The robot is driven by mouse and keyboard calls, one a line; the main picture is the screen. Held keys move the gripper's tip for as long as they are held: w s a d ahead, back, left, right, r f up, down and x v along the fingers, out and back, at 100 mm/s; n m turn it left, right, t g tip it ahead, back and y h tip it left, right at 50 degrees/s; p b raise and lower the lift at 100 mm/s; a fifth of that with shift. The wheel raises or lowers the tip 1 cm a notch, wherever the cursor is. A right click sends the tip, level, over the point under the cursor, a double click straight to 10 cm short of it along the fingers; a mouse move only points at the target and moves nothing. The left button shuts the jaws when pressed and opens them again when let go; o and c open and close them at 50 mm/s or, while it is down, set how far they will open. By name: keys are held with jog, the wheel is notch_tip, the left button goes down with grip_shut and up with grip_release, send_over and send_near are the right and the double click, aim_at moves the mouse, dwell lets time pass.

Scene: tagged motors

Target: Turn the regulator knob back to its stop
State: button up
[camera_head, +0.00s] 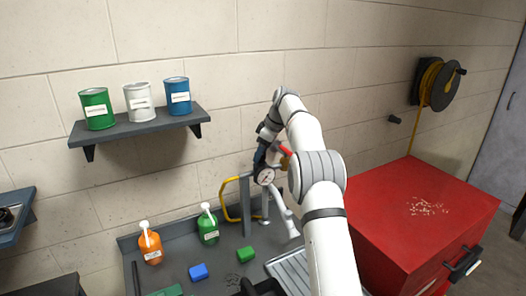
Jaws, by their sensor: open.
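The regulator shows in the head view as a round pressure gauge (264,176) with a white face, on a grey stand behind the bench. A small part of red and brass fittings (285,155) shows just right of the gauge, partly behind my arm. I cannot make out the knob itself. My gripper (263,158) is open, just above the gauge at the regulator. Its fingertips are small and dark, and I cannot tell whether they touch anything.
A yellow hose (227,207) loops left of the stand. The grey bench (215,265) holds an orange bottle (150,244), a green bottle (208,225) and small blocks. A shelf (140,127) with three cans hangs above left. A red cabinet (400,215) stands right.

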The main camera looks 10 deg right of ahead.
jog(key=v, duration=0.7)
jog(key=shift+d+r, duration=0.15)
jog(key=shift+r, duration=0.25)
jog(key=shift+s, duration=0.1)
